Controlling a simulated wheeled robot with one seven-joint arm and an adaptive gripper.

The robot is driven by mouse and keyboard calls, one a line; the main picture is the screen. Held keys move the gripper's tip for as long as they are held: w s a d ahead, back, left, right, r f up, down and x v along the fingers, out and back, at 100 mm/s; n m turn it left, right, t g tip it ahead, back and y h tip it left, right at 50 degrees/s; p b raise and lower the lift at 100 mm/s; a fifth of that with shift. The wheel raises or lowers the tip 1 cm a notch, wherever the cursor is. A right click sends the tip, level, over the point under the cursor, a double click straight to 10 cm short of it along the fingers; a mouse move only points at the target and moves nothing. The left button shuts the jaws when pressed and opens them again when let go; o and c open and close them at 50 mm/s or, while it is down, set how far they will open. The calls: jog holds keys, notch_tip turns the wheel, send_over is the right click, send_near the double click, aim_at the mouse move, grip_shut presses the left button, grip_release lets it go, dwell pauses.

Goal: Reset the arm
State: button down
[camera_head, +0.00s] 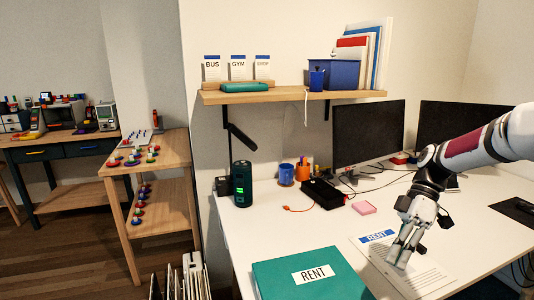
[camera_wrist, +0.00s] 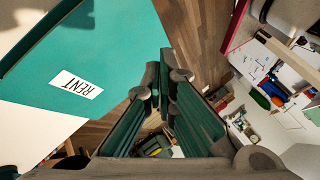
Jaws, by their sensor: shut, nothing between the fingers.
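My arm reaches in from the right in the head view. My gripper (camera_head: 400,262) points down over the desk, above or close to a printed sheet headed RENT (camera_head: 432,276). I cannot tell whether it touches the sheet. The fingers are shut with nothing between them. In the wrist view the dark fingers of my gripper (camera_wrist: 165,78) come together near the middle. A teal folder labelled RENT (camera_head: 275,268) lies at the desk's front, left of my gripper. It also fills the upper left of the wrist view (camera_wrist: 120,40).
The white desk (camera_head: 300,228) holds a dark green cylinder (camera_head: 241,184), a blue mug (camera_head: 286,174), a black tray (camera_head: 323,193), a pink pad (camera_head: 363,208) and a monitor (camera_head: 367,133). A wall shelf (camera_head: 290,97) hangs above. A wooden side table (camera_head: 165,150) stands left.

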jog(key=s+a+r+m+t+h+p, duration=0.2)
jog(key=s+a+r+m+t+h, duration=0.35)
jog(key=s+r, duration=0.65)
jog(key=s+a+r+m+t+p, duration=0.1)
jog(key=s+a+r+m+t, duration=0.1)
jog(key=s+m, duration=0.3)
jog(key=s+a+r+m+t+p, duration=0.2)
jog(key=s+m, duration=0.3)
jog(key=s, duration=0.4)
jog(key=shift+r, duration=0.45)
jog(key=shift+s+a+h, duration=0.1)
jog(key=shift+h, duration=0.15)
